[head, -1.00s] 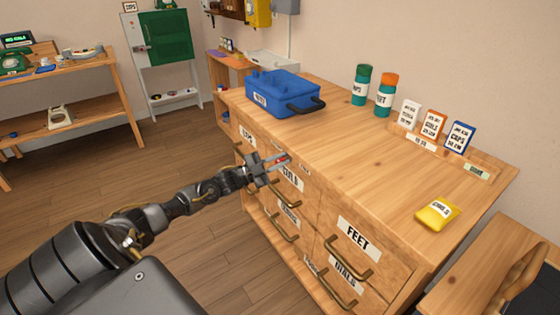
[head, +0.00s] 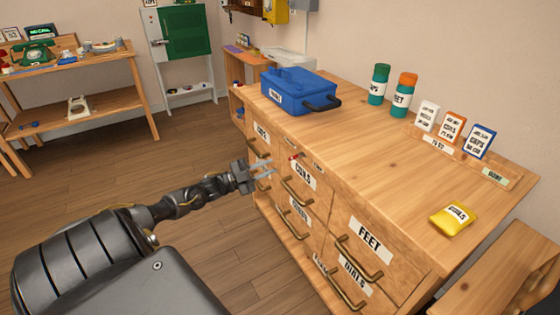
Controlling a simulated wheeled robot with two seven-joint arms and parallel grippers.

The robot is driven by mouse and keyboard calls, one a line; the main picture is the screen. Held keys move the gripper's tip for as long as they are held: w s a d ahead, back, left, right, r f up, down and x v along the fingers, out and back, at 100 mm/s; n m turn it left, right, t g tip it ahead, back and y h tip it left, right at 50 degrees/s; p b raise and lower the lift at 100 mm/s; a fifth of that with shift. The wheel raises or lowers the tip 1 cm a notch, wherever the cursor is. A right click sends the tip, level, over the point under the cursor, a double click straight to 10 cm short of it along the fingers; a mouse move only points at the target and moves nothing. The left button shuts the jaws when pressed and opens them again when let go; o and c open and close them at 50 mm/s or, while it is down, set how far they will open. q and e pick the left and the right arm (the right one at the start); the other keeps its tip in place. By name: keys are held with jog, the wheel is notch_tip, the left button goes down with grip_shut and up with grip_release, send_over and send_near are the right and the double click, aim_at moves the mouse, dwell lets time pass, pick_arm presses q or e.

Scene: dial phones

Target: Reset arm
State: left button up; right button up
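My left gripper (head: 262,170) is in front of the wooden drawer cabinet (head: 400,175), near its upper left drawers. Its two fingers are apart with nothing seen between them. The drawers beside it carry labels, one reading COILS (head: 303,176) and one reading FEET (head: 369,233), with brass handles. A small red thing (head: 294,157) shows at the cabinet's top front edge, apart from the fingers. My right gripper is not in view.
A blue toolbox (head: 299,90) stands on the cabinet top. Two canisters (head: 379,84), several cards (head: 451,130) and a yellow packet (head: 453,218) are also on it. A workbench (head: 85,107) with phones stands at the left. The floor between is free.

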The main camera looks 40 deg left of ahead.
pick_arm(q)
jog(key=shift+v, duration=0.8)
